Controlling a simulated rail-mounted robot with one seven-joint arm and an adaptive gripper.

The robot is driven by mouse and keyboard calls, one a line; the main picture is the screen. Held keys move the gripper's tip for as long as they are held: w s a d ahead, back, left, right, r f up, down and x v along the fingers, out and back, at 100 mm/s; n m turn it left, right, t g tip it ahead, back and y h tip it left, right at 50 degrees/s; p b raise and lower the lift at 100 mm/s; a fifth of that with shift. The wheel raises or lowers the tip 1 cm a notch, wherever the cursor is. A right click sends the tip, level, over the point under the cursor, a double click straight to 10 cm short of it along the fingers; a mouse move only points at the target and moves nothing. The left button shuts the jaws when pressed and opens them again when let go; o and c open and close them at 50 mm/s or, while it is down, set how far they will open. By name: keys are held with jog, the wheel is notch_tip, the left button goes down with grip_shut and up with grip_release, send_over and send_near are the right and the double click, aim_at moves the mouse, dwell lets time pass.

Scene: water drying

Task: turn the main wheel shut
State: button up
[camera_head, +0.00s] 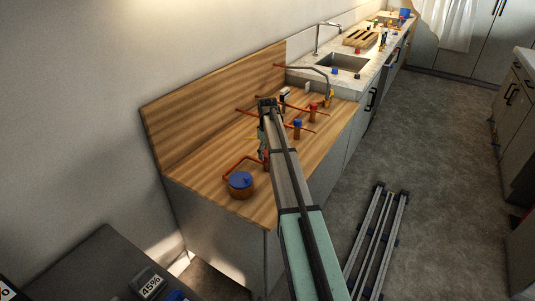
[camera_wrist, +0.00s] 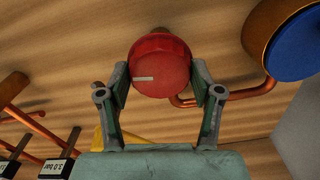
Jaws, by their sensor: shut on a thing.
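The main wheel (camera_wrist: 160,66) is a round red knob with a short pale mark left of its middle, seen in the wrist view. My gripper (camera_wrist: 160,78) is shut on it, with one finger touching each side of its rim. In the head view my arm and gripper (camera_head: 267,142) reach over the wooden counter (camera_head: 215,163), and they largely hide the wheel there.
A copper cylinder with a blue top (camera_head: 240,183) stands at the counter's front left, joined to a copper pipe. Copper pipes with red and blue valves (camera_head: 297,127) stand right of my arm. Two small black gauges (camera_wrist: 55,164) show lower left in the wrist view.

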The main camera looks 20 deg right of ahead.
jog(key=m, duration=0.5)
jog(key=shift+s+f+m+b, duration=0.1)
jog(key=shift+f+m+b, duration=0.05)
jog(key=shift+m+b, duration=0.2)
jog(key=m, duration=0.4)
jog(key=shift+m, duration=0.25)
jog(key=m, duration=1)
jog(key=shift+m+b, duration=0.35)
jog(key=shift+m, duration=0.05)
jog(key=m, duration=0.5)
jog(key=shift+m, duration=0.3)
jog(key=m, duration=0.5)
jog(key=shift+a, duration=0.1)
jog(key=m, duration=0.5)
jog(key=shift+m, duration=0.4)
jog(key=m, duration=0.4)
jog(key=shift+m, duration=0.3)
